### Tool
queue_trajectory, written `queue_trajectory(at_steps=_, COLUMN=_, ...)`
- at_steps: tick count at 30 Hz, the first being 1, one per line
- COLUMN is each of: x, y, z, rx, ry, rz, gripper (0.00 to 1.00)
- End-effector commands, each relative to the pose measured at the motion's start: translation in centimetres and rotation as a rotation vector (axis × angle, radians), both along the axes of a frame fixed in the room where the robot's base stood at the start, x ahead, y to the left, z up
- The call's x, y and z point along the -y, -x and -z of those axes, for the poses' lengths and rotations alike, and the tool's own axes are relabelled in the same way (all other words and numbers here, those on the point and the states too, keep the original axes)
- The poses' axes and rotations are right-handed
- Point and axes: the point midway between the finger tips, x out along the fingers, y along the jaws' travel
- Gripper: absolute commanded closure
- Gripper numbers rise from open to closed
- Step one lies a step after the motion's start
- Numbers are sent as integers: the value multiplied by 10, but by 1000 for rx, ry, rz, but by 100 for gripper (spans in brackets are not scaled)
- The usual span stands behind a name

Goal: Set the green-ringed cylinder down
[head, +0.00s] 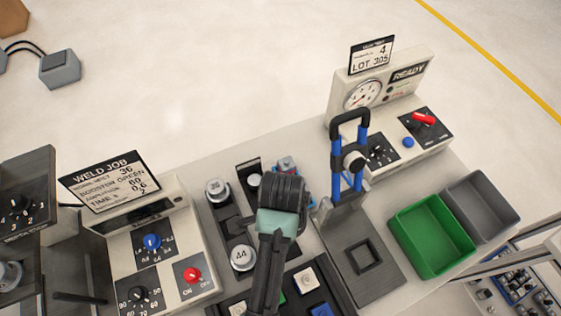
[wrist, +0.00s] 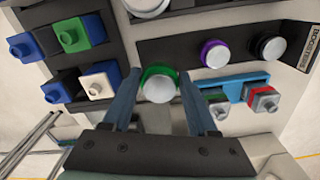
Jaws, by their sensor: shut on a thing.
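The green-ringed cylinder (wrist: 158,86) shows in the wrist view with its pale round top facing the camera and a green ring around it. My gripper (wrist: 157,98) has one finger on each side of the cylinder and is shut on it. In the head view the dark wrist of my arm hides the fingers and the cylinder. I cannot tell whether the cylinder's bottom touches anything.
A black labelled strip (wrist: 241,30) holds a purple-ringed cylinder (wrist: 213,53) and a black-ringed one (wrist: 268,47). A blue fixture (wrist: 238,88) lies right of my gripper. A dark tray (wrist: 75,25) holds several coloured blocks. A green bin (head: 432,235) stands at right.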

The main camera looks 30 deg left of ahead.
Motion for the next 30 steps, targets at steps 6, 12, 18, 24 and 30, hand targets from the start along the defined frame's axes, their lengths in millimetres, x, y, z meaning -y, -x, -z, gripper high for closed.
queue_trajectory(at_steps=6, x=0, y=0, z=26, rx=0, ry=0, rz=0, gripper=100)
queue_trajectory(at_steps=12, x=0, y=0, z=53, rx=-1, ry=-1, rz=0, gripper=100)
queue_trajectory(at_steps=18, x=0, y=-1, z=63, rx=2, ry=-1, rz=0, gripper=100)
queue_trajectory(at_steps=24, x=0, y=-1, z=64, rx=2, ry=-1, rz=1, gripper=100)
queue_trajectory(at_steps=30, x=0, y=-1, z=66, rx=2, ry=-1, rz=1, gripper=23)
